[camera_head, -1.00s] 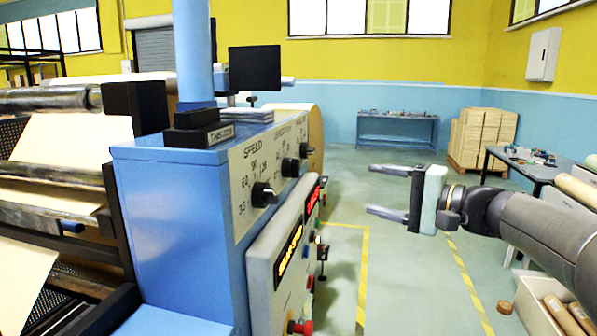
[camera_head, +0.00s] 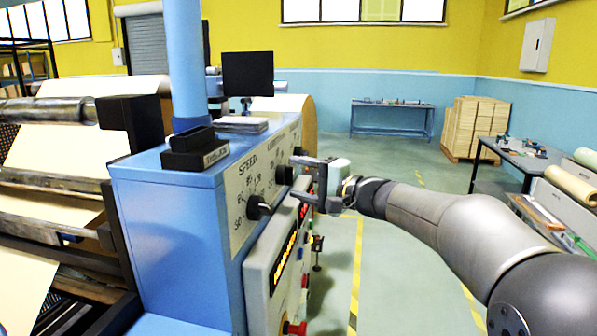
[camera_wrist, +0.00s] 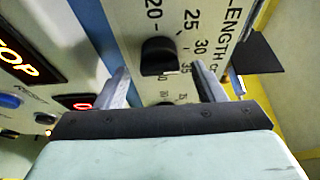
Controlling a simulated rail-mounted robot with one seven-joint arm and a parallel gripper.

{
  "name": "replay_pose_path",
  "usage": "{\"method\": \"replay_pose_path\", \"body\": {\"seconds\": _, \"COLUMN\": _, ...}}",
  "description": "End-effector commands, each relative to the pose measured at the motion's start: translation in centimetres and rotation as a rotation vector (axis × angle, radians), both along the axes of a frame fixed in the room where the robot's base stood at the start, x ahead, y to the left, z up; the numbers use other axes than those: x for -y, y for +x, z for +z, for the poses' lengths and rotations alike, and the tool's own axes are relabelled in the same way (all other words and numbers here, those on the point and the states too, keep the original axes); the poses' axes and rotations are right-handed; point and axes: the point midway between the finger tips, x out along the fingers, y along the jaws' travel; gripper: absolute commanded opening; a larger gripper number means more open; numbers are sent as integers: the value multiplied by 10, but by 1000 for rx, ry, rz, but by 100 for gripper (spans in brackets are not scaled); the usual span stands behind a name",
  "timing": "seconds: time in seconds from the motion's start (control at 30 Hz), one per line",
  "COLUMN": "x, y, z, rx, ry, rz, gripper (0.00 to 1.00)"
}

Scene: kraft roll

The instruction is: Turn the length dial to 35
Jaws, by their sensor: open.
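The length dial is a black knob (camera_wrist: 158,55) on a pale panel lettered LENGTH, with marks including 20, 25, 30 and 35 around it. In the wrist view it sits ahead of my gripper (camera_wrist: 162,80), roughly between the two open fingers and apart from them. A short dark line shows near 25; I cannot clearly read the knob's setting. In the head view my gripper (camera_head: 300,180) is open beside the dial panel of the blue machine (camera_head: 180,240). Its fingers point left at the panel, and I cannot tell there which knob faces them.
The speed dial (camera_head: 259,207) is nearest on the panel, with another knob (camera_head: 285,174) behind it. Below is a grey control box with a lit display (camera_head: 283,260) and a red button (camera_head: 294,328). A monitor (camera_head: 248,73) stands behind.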

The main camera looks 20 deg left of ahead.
Motion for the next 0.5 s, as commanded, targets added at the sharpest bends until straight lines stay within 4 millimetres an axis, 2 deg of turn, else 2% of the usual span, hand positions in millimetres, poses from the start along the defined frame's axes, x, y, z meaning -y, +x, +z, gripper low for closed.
{"method": "replay_pose_path", "body": {"seconds": 0.1, "x": -7, "y": 2, "z": 0, "rx": -1, "ry": -1, "rz": 0, "gripper": 63}}
{"method": "replay_pose_path", "body": {"seconds": 0.4, "x": -9, "y": 3, "z": 0, "rx": 0, "ry": 0, "rz": -1, "gripper": 63}}
{"method": "replay_pose_path", "body": {"seconds": 0.5, "x": -9, "y": 3, "z": 0, "rx": 0, "ry": 0, "rz": -1, "gripper": 35}}
